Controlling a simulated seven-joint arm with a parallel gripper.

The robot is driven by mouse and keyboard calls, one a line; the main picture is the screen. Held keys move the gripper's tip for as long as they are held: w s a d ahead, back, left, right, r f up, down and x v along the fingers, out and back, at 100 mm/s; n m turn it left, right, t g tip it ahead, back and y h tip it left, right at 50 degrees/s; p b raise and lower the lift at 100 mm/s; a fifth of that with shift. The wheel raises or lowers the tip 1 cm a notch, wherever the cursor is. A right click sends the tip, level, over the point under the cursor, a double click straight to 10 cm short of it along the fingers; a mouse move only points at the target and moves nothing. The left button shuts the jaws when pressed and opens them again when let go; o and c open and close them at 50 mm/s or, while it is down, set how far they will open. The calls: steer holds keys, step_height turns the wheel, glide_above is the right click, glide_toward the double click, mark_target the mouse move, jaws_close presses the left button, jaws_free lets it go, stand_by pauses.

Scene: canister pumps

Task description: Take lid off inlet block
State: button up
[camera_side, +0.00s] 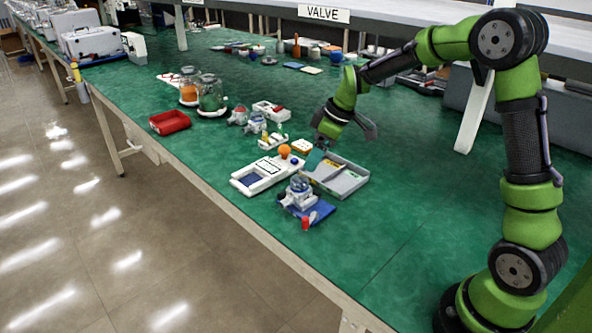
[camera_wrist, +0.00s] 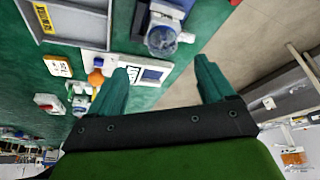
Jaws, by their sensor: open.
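My gripper (camera_side: 322,150) is above the grey tray in the side view. In the wrist view its two teal fingers stand wide apart with nothing between them (camera_wrist: 162,66). A small pump unit with a clear domed top (camera_side: 299,187) stands on a blue mat (camera_side: 318,213), apart from my gripper. The dome also shows beyond the fingertips in the wrist view (camera_wrist: 162,40). I cannot tell for sure which part is the inlet block or its lid.
A grey divided tray (camera_side: 350,185) lies under my gripper. A white fixture (camera_side: 255,182) with an orange ball (camera_side: 284,150) is beside it. A red cylinder (camera_side: 305,223) stands near the front edge. A red bin (camera_side: 169,122) and jars (camera_side: 210,97) are farther left. The bench's right is clear.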

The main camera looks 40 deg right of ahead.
mark_target(302, 179)
steer(key=x, duration=0.8)
steer(key=shift+a+f, duration=0.3)
steer(key=shift+f, duration=0.05)
steer(key=shift+c, duration=0.5)
steer(key=c, duration=1)
steer(key=shift+r, duration=0.2)
